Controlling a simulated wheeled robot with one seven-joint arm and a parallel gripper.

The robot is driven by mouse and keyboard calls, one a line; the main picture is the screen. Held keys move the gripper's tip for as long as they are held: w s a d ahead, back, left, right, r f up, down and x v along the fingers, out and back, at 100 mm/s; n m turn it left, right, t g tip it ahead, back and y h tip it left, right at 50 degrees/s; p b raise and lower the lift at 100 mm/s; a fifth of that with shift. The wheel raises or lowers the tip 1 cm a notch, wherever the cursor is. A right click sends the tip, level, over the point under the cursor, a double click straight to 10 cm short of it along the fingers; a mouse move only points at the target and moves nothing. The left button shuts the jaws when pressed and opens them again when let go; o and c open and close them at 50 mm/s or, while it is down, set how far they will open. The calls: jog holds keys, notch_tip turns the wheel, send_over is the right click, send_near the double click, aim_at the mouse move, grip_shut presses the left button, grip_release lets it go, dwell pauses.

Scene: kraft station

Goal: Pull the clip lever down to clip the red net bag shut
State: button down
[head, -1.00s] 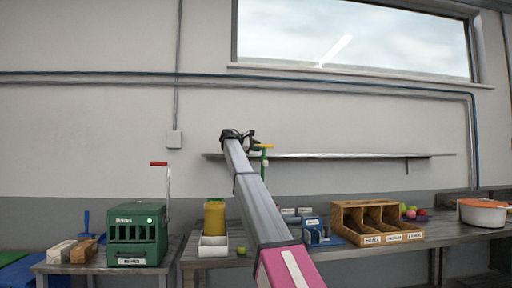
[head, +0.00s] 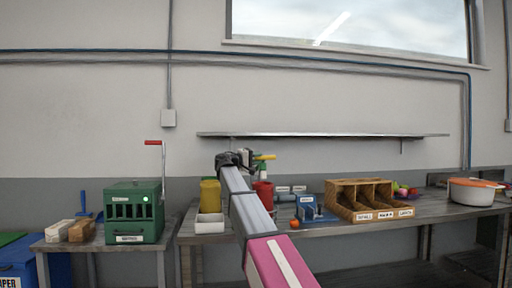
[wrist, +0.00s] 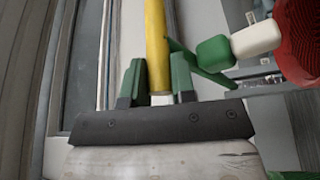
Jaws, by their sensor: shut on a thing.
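The clip lever is a yellow bar (wrist: 157,45); in the head view its yellow end (head: 265,157) sticks out to the right of my gripper (head: 247,160). In the wrist view my gripper (wrist: 160,82) is shut on the lever, with one green fingertip on each side of it. A green arm with a green and white part (wrist: 235,45) reaches right from beside the lever. The red net bag (wrist: 302,40) is at the upper right of the wrist view. In the head view the bag (head: 263,192) is below the lever, partly hidden by my arm.
A wooden divided box (head: 345,200), a blue stand (head: 308,210) and a white pot with an orange lid (head: 474,193) stand on the right bench. A green crate machine (head: 118,212) is on the left table. A wall shelf (head: 330,135) runs behind.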

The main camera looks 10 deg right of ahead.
notch_tip(320, 180, down, 9)
jog(key=s+m, duration=0.1)
jog(key=shift+s, duration=0.2)
dwell(0.5)
jog(key=c, duration=1)
grip_release()
jog(key=shift+f, duration=0.1)
jog(key=shift+o, duration=0.2)
jog(key=shift+a, duration=0.15)
jog(key=v, duration=1)
jog(key=shift+a, duration=0.3)
